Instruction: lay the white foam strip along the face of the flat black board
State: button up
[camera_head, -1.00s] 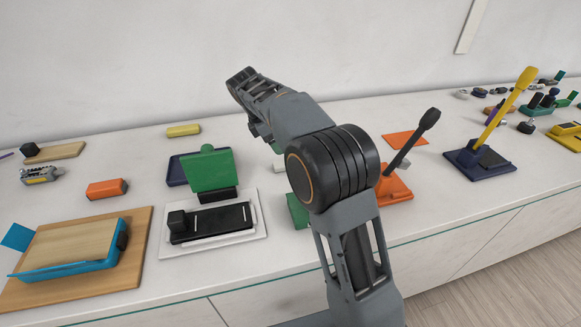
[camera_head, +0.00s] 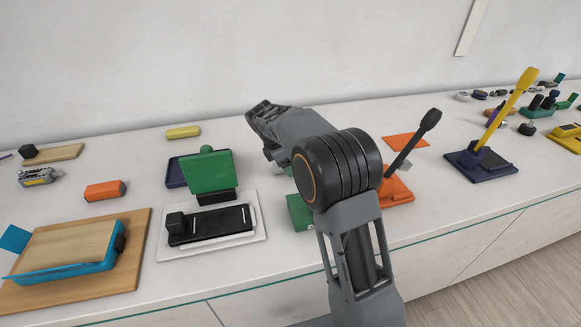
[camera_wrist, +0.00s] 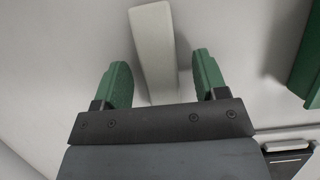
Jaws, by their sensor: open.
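The white foam strip (camera_wrist: 153,45) shows in the wrist view as a long pale bar, running from between the fingertips toward the top of the picture. My gripper (camera_wrist: 162,80) is open, with one green finger on each side of the strip and a visible gap to each. Whether the fingers are down at the strip's height I cannot tell. In the head view my arm hides the gripper and most of the strip. The flat black board (camera_head: 222,224) appears to be the black plate on a white base, left of my arm; a black corner (camera_wrist: 288,160) shows at lower right in the wrist view.
A green hinged panel (camera_head: 207,171) stands behind the black plate. A green block (camera_head: 300,212) lies between the plate and my arm. An orange base with a black lever (camera_head: 395,188) is right of my arm. A blue tray on a wooden board (camera_head: 130,260) is at left.

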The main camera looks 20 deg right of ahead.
jog(key=shift+c, duration=0.2)
jog(key=c, duration=1)
jog(key=shift+o, duration=0.2)
jog(key=shift+r, duration=0.1)
notch_tip(320, 180, up, 10)
jog(key=p, duration=0.1)
